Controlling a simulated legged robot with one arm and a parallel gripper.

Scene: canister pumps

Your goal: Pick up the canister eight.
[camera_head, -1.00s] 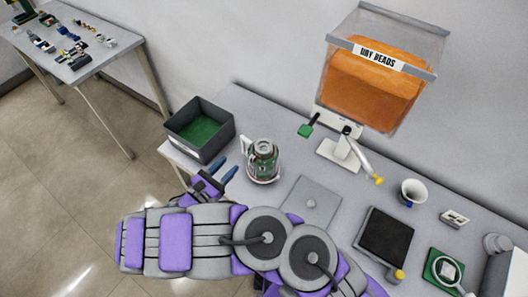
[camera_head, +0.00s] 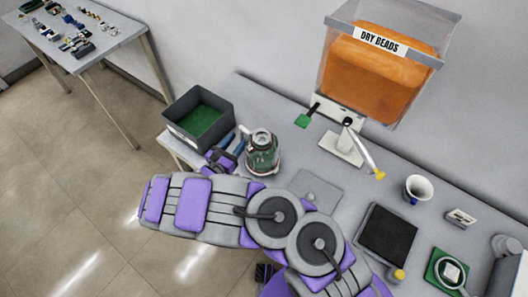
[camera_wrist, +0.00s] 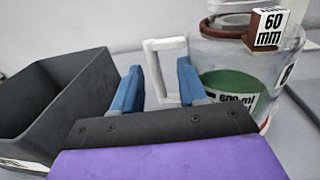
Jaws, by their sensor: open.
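The canister (camera_head: 262,155) is clear with green inside, and stands upright on the table right of the dark bin. In the wrist view the canister (camera_wrist: 235,60) carries a "60 mm" tag and a "600 ml" label; part of another mark is cut off at its right side. Its white handle (camera_wrist: 152,62) points toward my gripper. My gripper (camera_head: 237,142) is beside the canister on its left, with blue fingers apart. In the wrist view the handle shows between the fingertips of my gripper (camera_wrist: 158,72); whether it is inside the jaws or just beyond, I cannot tell.
A dark bin (camera_head: 172,131) with a green floor stands close left of my gripper. An orange "DRY BEADS" hopper (camera_head: 375,85) stands behind. A flat grey plate (camera_head: 318,188), a black pad (camera_head: 387,232) and a white cup (camera_head: 418,187) lie to the right.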

